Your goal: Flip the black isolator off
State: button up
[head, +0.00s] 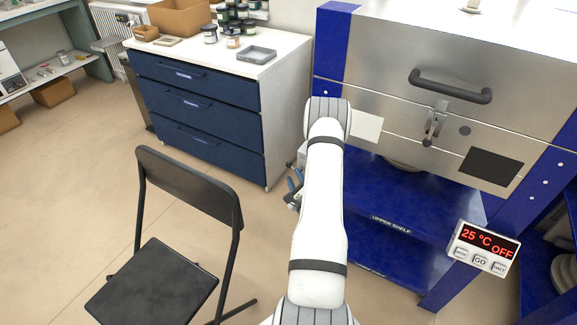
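I cannot pick out a black isolator switch in the head view. The kiln (385,70) is a steel box on a blue frame, with a black handle (450,86) and a latch (433,125) on its front. A black rectangle (491,167) lies flat on its lower front; I cannot tell what it is. The controller (482,249) on the right leg reads 25 °C OFF. My white arm rises in the middle, left of the kiln. My gripper (294,190) shows only partly beside the arm, with blue bits, apart from the kiln front; its opening is hidden.
A black chair (190,185) stands on the floor at left. A blue drawer cabinet (195,100) with jars (233,40) and a grey tray (257,54) on top stands behind. The blue upper shelf (385,205) is under the kiln. Floor between chair and cabinet is clear.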

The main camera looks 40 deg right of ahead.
aim_at(291, 164)
jog(key=x, duration=0.7)
jog(key=shift+w, duration=0.2)
grip_shut()
jog(key=shift+d+f+b, duration=0.1)
jog(key=shift+b, duration=0.65)
jog(key=b, duration=0.1)
jog(key=m+t+h+b, duration=0.1)
jog(key=shift+s+d+m+b, duration=0.1)
jog(key=shift+s+m+b, duration=0.1)
jog(key=shift+m+b, duration=0.15)
jog(key=shift+s+r+m+t+h+b, duration=0.15)
jog(key=shift+r+m+t+h+b, duration=0.15)
jog(key=shift+r+m+t+b, duration=0.5)
jog(key=shift+s+d+r+h+b, duration=0.1)
jog(key=shift+s+h+b, duration=0.05)
jog(key=shift+h+b, duration=0.2)
